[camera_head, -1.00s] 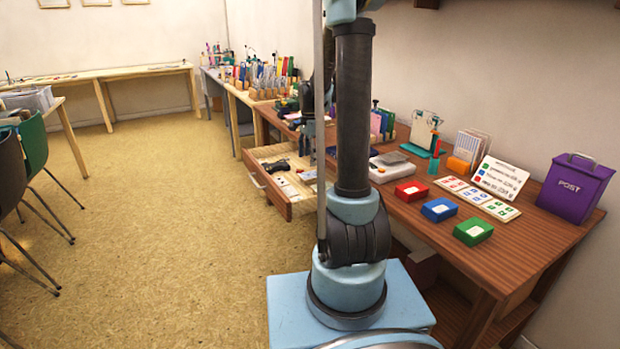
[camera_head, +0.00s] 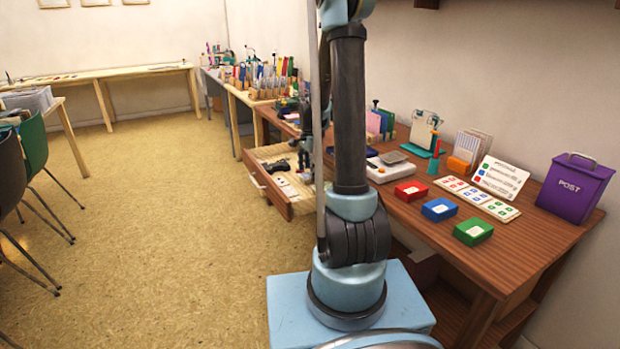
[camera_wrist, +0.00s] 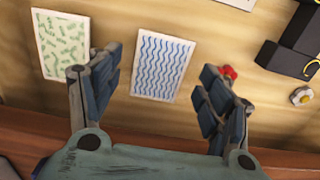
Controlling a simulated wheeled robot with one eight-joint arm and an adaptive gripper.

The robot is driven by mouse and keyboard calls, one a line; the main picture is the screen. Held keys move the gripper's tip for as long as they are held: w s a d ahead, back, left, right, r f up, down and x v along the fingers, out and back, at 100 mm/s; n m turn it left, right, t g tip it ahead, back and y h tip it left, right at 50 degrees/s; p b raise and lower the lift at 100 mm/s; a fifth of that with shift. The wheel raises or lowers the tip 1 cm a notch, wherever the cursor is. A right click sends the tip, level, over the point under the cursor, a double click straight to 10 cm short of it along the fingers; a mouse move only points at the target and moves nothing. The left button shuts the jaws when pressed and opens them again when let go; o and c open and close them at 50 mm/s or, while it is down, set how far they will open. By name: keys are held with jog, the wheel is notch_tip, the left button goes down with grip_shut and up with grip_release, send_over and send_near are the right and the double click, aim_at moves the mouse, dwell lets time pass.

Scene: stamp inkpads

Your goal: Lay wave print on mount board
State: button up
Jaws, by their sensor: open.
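The wave print (camera_wrist: 163,66), a white card with blue wavy lines, lies flat on pale wood in the wrist view. My gripper (camera_wrist: 160,68) is open, its two fingers to the left and right of the print in the picture, with nothing held. Whether the fingertips touch the wood I cannot tell. In the head view the open drawer (camera_head: 291,205) holds small pale cards, too small to tell apart; my arm partly covers this area. I cannot identify the mount board for certain in either view.
A card with green marks (camera_wrist: 62,45) lies left of the wave print. Dark objects (camera_wrist: 290,58) and a small red item (camera_wrist: 229,72) are at the right. The desk holds red (camera_head: 411,191), blue (camera_head: 439,209) and green (camera_head: 473,231) inkpads and a purple post box (camera_head: 574,187).

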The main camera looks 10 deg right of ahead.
jog(key=shift+f, duration=0.25)
dwell(0.4)
jog(key=shift+c, duration=0.6)
jog(key=c, duration=0.7)
jog(key=shift+c, duration=0.2)
